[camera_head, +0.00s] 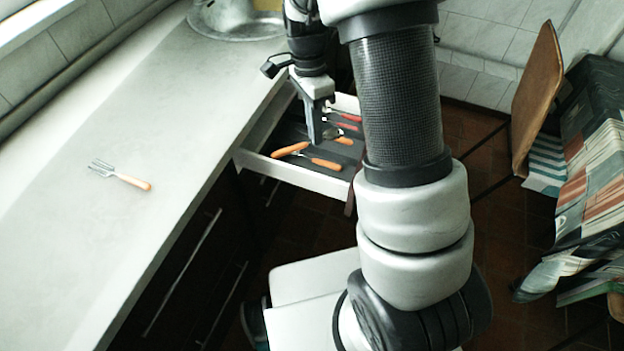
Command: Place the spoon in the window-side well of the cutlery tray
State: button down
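The open drawer (333,183) holds a dark cutlery tray with several orange- and red-handled pieces in it. A spoon-like piece with a round metal bowl (331,133) and an orange handle shows just right of my gripper; I cannot tell whether it is the task's spoon. Other orange handles (291,149) lie in the near part, red ones (347,126) farther back. My gripper (317,138) points down over the drawer, fingers seen edge-on, so its opening and any contact are unclear. The tray's dividers are hard to make out, partly hidden by my gripper and arm.
A fork (121,175) with an orange handle lies on the pale counter (75,235), which is otherwise mostly clear. A metal sink (235,18) is at the back. The window side is upper left.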

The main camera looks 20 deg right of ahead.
jog(key=f+m+b, duration=0.2)
jog(key=f+m, duration=0.1)
jog(key=f, duration=0.2)
jog(key=f+m+y+b, duration=0.1)
jog(key=f+m+b, duration=0.1)
jog(key=f, duration=0.3)
jog(key=w+f+m+b, duration=0.1)
jog(key=f+m+b, duration=0.2)
jog(key=f+m, duration=0.1)
jog(key=shift+a+f+y, duration=0.3)
jog(key=shift+f+y, duration=0.1)
jog(key=shift+f, duration=0.1)
jog(key=c, duration=2.3)
grip_release()
